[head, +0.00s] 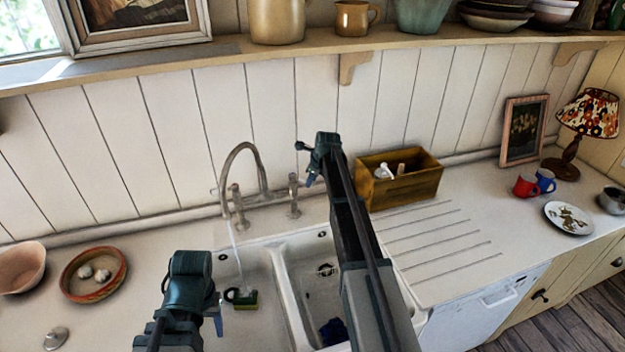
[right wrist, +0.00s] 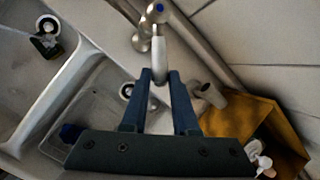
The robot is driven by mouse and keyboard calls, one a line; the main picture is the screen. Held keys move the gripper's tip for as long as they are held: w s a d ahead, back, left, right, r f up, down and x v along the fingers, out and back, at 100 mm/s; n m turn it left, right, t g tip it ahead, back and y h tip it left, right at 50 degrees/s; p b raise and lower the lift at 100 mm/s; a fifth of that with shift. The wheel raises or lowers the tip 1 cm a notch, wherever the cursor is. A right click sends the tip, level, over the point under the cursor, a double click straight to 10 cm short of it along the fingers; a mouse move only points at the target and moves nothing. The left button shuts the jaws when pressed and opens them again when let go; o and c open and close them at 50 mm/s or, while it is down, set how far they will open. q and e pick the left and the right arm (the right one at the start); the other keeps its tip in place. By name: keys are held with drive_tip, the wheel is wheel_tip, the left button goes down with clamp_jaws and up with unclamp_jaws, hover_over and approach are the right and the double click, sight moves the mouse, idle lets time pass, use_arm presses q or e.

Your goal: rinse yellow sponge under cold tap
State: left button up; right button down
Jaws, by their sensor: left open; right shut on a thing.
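The yellow sponge (head: 249,300), with a dark green side, lies on the floor of the left sink basin. A thin stream of water (head: 238,255) runs from the curved tap spout (head: 243,150) down to it. My right gripper (head: 306,165) is at the right-hand tap handle (head: 294,196). In the right wrist view, my right gripper (right wrist: 158,76) is shut on the pale lever of the cold tap (right wrist: 159,50), which has a blue dot. My left gripper (head: 193,300) is open and empty, left of the sponge and apart from it.
The right basin (head: 312,290) holds a dark blue cloth-like thing (head: 333,331). A wooden box (head: 415,180) stands right of the tap. A bowl (head: 93,276) sits on the left counter. The ribbed drainer (head: 440,240) is clear. A shelf (head: 300,48) runs above.

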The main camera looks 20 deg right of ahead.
drive_tip(key=c, duration=0.7)
unclamp_jaws()
drive_tip(key=p+v, duration=1.2)
drive_tip(key=v, duration=0.1)
drive_tip(key=shift+s+r+p, duration=0.15)
drive_tip(key=shift+r+p, duration=0.15)
drive_tip(key=shift+r, duration=0.05)
